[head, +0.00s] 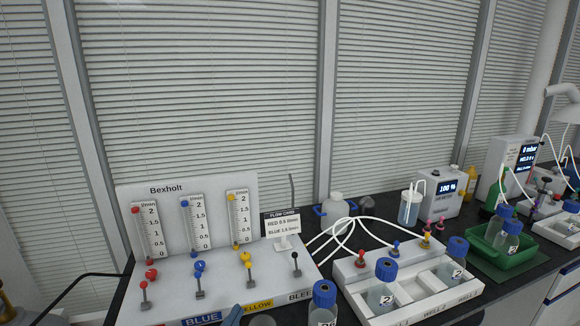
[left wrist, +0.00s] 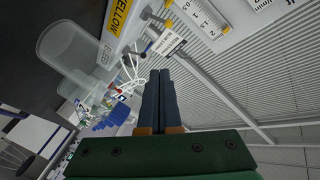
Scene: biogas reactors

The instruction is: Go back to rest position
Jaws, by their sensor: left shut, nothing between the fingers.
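My left gripper (left wrist: 158,78) shows in the left wrist view with its two dark blue fingers together and nothing between them. In the head view only a blue fingertip (head: 233,316) of it shows at the bottom edge, in front of the flow panel's base. The white Bexholt flow panel (head: 190,188) stands upright behind it, with red, blue and yellow flow tubes and small valve levers below. My right gripper is in neither view.
A white well tray (head: 405,312) with blue-capped bottles (head: 382,287) stands right of the panel. White tubes (head: 345,228) run between them. A flow card (head: 282,228) stands on the panel's base. Further right are a 100 % meter (head: 446,190) and a green tray (head: 483,247).

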